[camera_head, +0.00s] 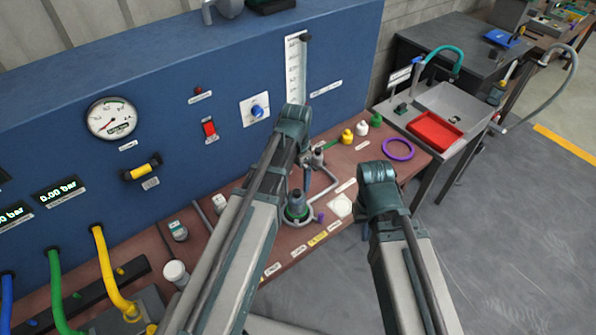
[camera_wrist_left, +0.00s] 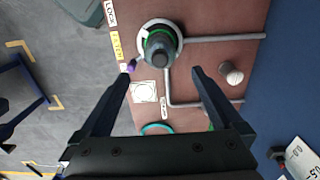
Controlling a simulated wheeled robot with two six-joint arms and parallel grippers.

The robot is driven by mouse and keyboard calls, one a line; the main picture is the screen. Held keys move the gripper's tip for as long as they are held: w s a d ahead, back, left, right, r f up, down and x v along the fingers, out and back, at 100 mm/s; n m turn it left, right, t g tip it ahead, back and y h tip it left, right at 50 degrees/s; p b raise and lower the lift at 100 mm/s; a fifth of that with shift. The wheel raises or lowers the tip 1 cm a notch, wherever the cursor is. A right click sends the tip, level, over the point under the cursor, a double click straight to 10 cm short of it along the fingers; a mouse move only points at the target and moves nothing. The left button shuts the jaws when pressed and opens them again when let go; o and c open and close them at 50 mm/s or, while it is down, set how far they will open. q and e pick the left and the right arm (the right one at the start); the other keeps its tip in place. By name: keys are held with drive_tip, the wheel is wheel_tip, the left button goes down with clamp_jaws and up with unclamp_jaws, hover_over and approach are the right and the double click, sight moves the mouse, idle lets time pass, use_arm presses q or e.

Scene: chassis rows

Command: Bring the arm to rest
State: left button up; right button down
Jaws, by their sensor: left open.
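My left arm (camera_head: 240,235) reaches up from the lower edge over the brown bench in the head view. My left gripper (camera_wrist_left: 161,75) shows in the left wrist view with its two dark fingers spread wide and nothing between them. Beyond the fingertips is a dark round fitting with a green ring (camera_wrist_left: 158,45), which stands on the bench; it also shows in the head view (camera_head: 297,206). My right arm (camera_head: 405,255) is folded at the right of the bench. Its gripper is not seen.
A blue panel (camera_head: 60,140) with a gauge (camera_head: 111,118) and hoses rises behind the bench (camera_head: 362,158). Grey pipes (camera_wrist_left: 215,37) run across the bench near the fitting. A purple ring (camera_head: 398,149) and red tray (camera_head: 434,131) lie to the right. Grey floor (camera_head: 500,230) is clear.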

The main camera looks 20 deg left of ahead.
use_arm(q)
drive_tip(key=s+d+f+n+y+b, duration=0.1)
drive_tip(key=s+d+f+n+b, duration=0.1)
drive_tip(key=s+d, duration=0.8)
drive_tip(key=s+n, duration=0.1)
drive_tip(key=s, duration=0.3)
drive_tip(key=shift+s+d+f+n+b, duration=0.15)
drive_tip(key=shift+d+f+n+b, duration=0.15)
drive_tip(key=shift+n, duration=0.1)
use_arm(e)
wheel_tip(320, 180, down, 3)
drive_tip(key=shift+r, duration=0.2)
